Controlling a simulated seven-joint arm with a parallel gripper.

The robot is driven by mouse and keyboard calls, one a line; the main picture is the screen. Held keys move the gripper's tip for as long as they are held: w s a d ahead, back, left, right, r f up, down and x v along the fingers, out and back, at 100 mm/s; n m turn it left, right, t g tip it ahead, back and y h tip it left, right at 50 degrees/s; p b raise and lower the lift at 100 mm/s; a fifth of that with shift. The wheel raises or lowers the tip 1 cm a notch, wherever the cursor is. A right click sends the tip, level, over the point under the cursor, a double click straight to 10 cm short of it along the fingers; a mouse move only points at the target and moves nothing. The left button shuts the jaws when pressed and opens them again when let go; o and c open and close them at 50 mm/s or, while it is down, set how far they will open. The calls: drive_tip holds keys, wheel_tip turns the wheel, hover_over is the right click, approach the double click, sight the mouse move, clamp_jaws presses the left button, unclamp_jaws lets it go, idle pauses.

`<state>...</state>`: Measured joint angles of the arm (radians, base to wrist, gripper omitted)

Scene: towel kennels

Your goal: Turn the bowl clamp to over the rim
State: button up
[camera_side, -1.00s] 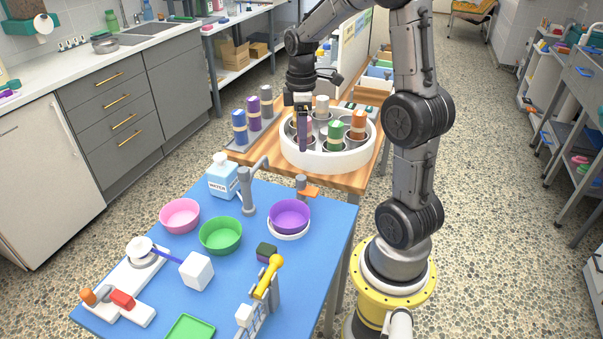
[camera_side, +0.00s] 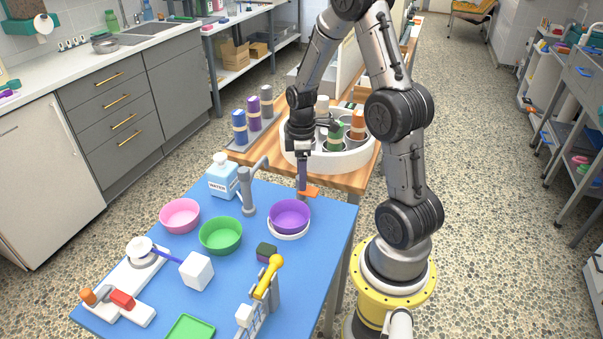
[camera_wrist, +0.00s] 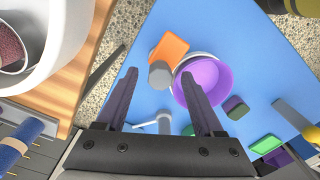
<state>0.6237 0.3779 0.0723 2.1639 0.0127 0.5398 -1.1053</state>
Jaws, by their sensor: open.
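The bowl clamp is a short grey post with a flat orange arm (camera_side: 310,192), behind the purple bowl (camera_side: 290,214) on the blue table. The orange arm (camera_wrist: 170,47) points off to the side of the bowl, not over its rim. The purple bowl (camera_wrist: 210,84) sits upright in a white ring. My gripper (camera_side: 302,187) points down at the clamp and hides most of the post in the side view. In the wrist view my open gripper (camera_wrist: 160,75) has the grey post top (camera_wrist: 160,73) between its fingertips; I cannot tell whether they touch it.
A grey tap (camera_side: 247,190) and a water bottle (camera_side: 222,177) stand left of the clamp. Green (camera_side: 221,234) and pink (camera_side: 180,214) bowls are further left. A round white tub (camera_side: 340,160) with several cups stands behind on a wooden table.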

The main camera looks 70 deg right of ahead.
clamp_jaws()
drive_tip(key=shift+m, duration=0.3)
drive_tip(key=m, duration=0.3)
drive_tip(key=shift+r+m, duration=0.1)
drive_tip(key=shift+m, duration=0.3)
drive_tip(key=m, duration=0.4)
drive_tip(key=shift+m, duration=0.3)
drive_tip(key=m, duration=0.4)
drive_tip(key=shift+m, duration=2.5)
